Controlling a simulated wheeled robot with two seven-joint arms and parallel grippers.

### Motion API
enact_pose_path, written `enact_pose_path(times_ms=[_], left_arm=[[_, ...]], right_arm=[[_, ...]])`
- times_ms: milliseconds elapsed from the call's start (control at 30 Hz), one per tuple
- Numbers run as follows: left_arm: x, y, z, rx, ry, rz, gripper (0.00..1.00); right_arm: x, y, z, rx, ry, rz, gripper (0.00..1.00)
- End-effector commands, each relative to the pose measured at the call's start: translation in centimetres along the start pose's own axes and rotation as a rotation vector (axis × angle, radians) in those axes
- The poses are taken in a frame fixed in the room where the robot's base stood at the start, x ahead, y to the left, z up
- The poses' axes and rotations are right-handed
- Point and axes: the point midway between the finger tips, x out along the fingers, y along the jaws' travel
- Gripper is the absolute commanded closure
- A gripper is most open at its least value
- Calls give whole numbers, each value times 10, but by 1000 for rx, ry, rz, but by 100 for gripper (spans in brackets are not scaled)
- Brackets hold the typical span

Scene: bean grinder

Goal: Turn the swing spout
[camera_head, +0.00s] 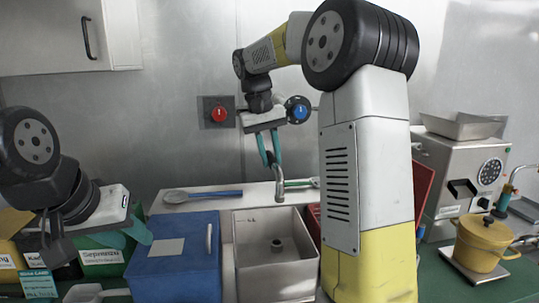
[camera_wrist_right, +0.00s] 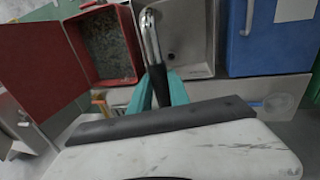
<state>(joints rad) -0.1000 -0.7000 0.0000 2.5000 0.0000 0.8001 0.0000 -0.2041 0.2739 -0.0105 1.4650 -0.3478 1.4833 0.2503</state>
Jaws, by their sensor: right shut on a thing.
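The swing spout (camera_head: 279,184) is a curved metal pipe hanging over the grey basin (camera_head: 236,262). In the right wrist view the spout (camera_wrist_right: 150,38) is shiny with a black lower section, and its curved end lies over the basin's left side. My right gripper (camera_head: 270,160), with teal fingers, reaches down from above and is shut on the spout. In the wrist view its fingers (camera_wrist_right: 157,88) sit on both sides of the black section. My left gripper (camera_head: 138,232) is at the far left, low over the bins, with its fingers partly hidden.
A blue box (camera_head: 178,262) stands left of the basin, and a red container (camera_wrist_right: 104,48) with dark contents stands on its other side. A blue-handled spoon (camera_head: 204,194) lies behind. Red (camera_head: 219,113) and blue (camera_head: 298,110) wall knobs are near my right gripper. A yellow pot (camera_head: 482,244) stands at right.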

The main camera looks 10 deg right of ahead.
Motion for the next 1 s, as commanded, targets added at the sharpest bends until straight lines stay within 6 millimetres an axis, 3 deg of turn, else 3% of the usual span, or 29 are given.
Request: enact_pose_path(times_ms=[600, 633, 733, 1000], left_arm=[[0, 0, 0, 0, 0, 0, 64], [0, 0, 0, 0, 0, 0, 64], [0, 0, 0, 0, 0, 0, 64], [0, 0, 0, 0, 0, 0, 64]], right_arm=[[-3, -9, -2, 47, -3, -1, 100], [-3, -9, -2, 46, -3, -1, 76], [-3, -9, -2, 46, -4, -1, 56], [-2, -9, -1, 45, -7, -1, 56]])
